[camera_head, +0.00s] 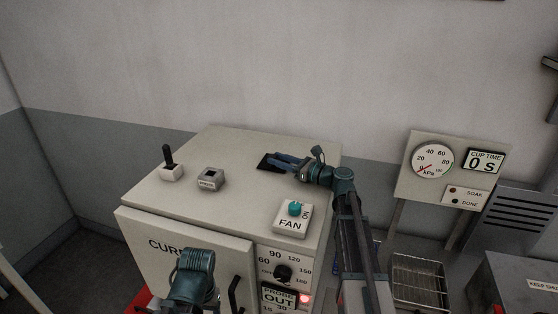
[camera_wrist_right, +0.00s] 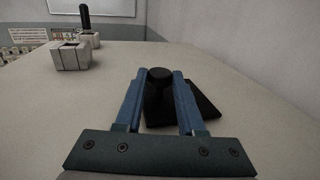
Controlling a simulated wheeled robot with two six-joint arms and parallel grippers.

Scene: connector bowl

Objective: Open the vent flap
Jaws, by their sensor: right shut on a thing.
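The vent flap (camera_head: 264,162) is a dark square plate on top of the cream cabinet, near its back. It also shows in the right wrist view (camera_wrist_right: 205,103), lying under and beside my fingers, with a short black round knob (camera_wrist_right: 160,74) on it. My right gripper (camera_head: 276,161) reaches in from the right over the cabinet top. Its two blue fingers (camera_wrist_right: 157,85) are shut on the knob, one on each side. The flap looks flat or nearly so; I cannot tell its exact tilt. A teal joint of my left arm shows at the bottom; its fingers do not show.
The cabinet top (camera_head: 225,150) also bears a black lever switch (camera_head: 169,165), a small grey block (camera_head: 210,179) and a FAN switch box (camera_head: 292,218). The cabinet's front has a door and a dial (camera_head: 283,273). A gauge panel (camera_head: 408,185) stands at the right.

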